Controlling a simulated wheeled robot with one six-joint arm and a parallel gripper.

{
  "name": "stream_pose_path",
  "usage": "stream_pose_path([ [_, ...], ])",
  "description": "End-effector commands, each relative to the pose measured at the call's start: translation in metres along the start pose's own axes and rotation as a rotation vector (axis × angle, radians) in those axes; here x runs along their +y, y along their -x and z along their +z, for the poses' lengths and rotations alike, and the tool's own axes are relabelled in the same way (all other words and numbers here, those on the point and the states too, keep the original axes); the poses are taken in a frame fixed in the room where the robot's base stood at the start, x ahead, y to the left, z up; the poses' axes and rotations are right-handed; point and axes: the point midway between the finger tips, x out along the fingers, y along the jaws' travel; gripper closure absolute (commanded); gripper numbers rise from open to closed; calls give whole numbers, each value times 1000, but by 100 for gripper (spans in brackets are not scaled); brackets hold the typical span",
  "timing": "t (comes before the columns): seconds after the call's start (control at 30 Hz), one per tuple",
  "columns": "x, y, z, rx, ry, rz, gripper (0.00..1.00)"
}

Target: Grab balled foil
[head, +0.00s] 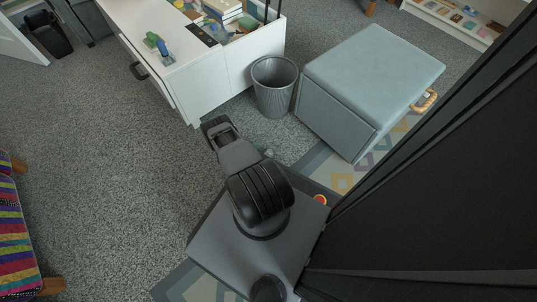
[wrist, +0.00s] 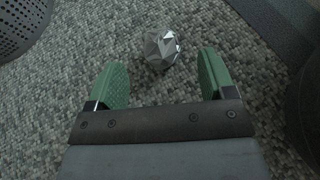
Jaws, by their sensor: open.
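The balled foil (wrist: 162,47) is a shiny silver, faceted ball lying on the grey carpet in the wrist view. My gripper (wrist: 163,66) is open, with one green pad to each side of the picture's middle. The ball shows between the lines of the two pads, at and just beyond their tips, and no pad touches it. The height of the pads above the carpet is hard to tell. In the head view my own arm hides most of the gripper, and I cannot make out the ball there.
A grey mesh waste bin (head: 274,88) stands close by; its perforated side also shows in the wrist view (wrist: 22,25). A blue-grey padded box seat (head: 372,75) stands on a patterned rug (head: 340,180). A white desk (head: 215,70) is behind. Open carpet (head: 110,150) lies to the left.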

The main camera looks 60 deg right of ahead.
Motion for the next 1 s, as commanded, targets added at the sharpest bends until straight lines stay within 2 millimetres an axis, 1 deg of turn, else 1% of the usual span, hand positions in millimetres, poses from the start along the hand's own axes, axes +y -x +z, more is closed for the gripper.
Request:
stream_pose_path([
  [0.2, -2, -31, -2, 0, -1, -4, 24],
  [0.3, -2, -41, -1, -1, -1, -3, 24],
  [0.43, -2, -48, -1, 0, -1, -2, 24],
  [0.67, -2, -49, 0, 0, 0, -1, 24],
  [0.77, -2, -49, 0, 0, 0, -1, 31],
  [1.0, -2, -49, 0, 0, 0, -1, 54],
])
